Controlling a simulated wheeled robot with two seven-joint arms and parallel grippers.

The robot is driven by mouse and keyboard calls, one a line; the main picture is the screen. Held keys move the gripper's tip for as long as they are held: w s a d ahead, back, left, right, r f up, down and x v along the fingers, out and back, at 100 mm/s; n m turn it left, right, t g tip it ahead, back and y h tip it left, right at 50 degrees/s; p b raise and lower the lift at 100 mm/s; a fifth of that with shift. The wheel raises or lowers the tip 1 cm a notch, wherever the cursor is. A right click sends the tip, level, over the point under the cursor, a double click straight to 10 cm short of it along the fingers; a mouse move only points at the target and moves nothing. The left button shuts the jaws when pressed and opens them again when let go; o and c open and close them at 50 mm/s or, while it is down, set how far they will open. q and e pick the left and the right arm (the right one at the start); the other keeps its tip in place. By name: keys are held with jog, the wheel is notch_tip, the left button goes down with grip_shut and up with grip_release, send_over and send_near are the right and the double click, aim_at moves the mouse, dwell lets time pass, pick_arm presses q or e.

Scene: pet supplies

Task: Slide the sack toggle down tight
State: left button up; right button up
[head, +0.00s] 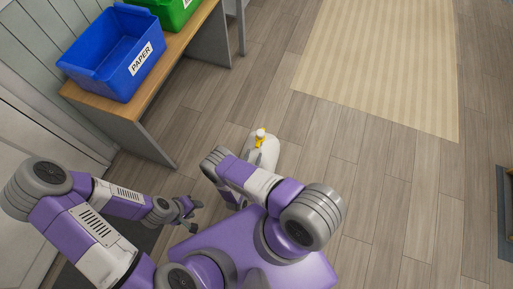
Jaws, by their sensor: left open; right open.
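A pale sack (265,150) stands on the wooden floor, partly hidden behind my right arm. A small yellow toggle (260,143) sits at its top, with a whitish tip of the sack above it. My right gripper (256,160) is beside the sack, just below the toggle in the picture; its fingers are small and partly hidden by the arm. I cannot tell whether it touches the sack. My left gripper (191,214) is open and empty, lower left of the sack and apart from it.
A wooden bench (150,92) at the upper left holds a blue bin (97,72) labelled PAPER and a green bin (176,14). A striped beige rug (385,60) lies at the upper right. A dark-framed object (505,205) is at the right edge. The floor right of the sack is clear.

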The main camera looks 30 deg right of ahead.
aim_at(257, 147)
jog(key=x, duration=0.4)
jog(key=shift+w+d, duration=0.3)
jog(key=shift+c, duration=0.2)
grip_shut()
